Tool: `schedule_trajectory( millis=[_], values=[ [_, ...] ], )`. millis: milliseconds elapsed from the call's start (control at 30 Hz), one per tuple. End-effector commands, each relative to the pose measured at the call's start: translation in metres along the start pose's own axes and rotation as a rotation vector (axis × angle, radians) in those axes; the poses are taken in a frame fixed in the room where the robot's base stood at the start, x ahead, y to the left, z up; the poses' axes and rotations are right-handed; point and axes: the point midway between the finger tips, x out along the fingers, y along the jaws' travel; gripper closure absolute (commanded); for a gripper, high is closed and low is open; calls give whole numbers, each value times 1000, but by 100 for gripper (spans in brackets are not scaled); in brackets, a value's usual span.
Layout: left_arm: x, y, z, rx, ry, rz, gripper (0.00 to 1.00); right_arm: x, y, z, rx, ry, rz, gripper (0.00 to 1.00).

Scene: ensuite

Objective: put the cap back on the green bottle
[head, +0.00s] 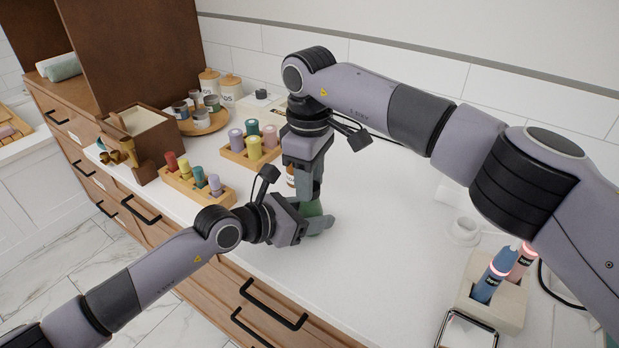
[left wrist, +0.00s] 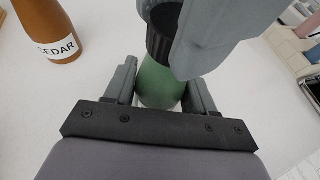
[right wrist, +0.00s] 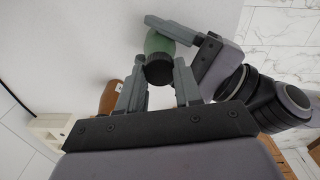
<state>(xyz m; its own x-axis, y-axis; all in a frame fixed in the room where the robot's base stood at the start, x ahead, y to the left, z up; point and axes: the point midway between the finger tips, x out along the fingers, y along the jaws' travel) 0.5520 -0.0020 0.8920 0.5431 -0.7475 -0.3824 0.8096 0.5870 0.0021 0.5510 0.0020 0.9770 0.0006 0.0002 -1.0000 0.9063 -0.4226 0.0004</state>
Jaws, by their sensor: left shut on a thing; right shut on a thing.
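The green bottle (head: 313,209) stands upright on the white counter, partly hidden by my grippers. My left gripper (head: 318,224) is shut on its body, which also shows in the left wrist view (left wrist: 158,84). The black cap (left wrist: 160,36) is at the top of the bottle, directly above the green body. My right gripper (head: 306,194) comes down from above and is shut on the cap, also seen in the right wrist view (right wrist: 160,70). The cap lines up with the bottle; I cannot tell whether it is fully seated.
A brown bottle labelled CEDAR (left wrist: 50,28) stands close by. Wooden racks of coloured pegs (head: 196,186) and (head: 249,152) lie to the left.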

Motion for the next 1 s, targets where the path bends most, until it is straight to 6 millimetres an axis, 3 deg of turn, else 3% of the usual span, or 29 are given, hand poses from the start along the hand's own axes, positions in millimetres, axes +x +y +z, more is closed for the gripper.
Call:
schedule_trajectory(
  millis=[33, 100, 433, 800, 1000],
  values=[
    [0, 1, -1, -1, 2, 1, 100, -1, 0, 0, -1, 0, 0, 56],
    [0, 1, -1, -1, 2, 1, 100, -1, 0, 0, -1, 0, 0, 40],
    [0, 0, -1, 0, 2, 1, 100, -3, 0, 0, -2, 1, 1, 40],
    [0, 0, -1, 0, 2, 1, 100, -44, 0, 0, -2, 0, 1, 40],
    [0, 0, -1, 0, 2, 1, 100, -45, 0, 0, -2, 0, 0, 40]
  ],
)
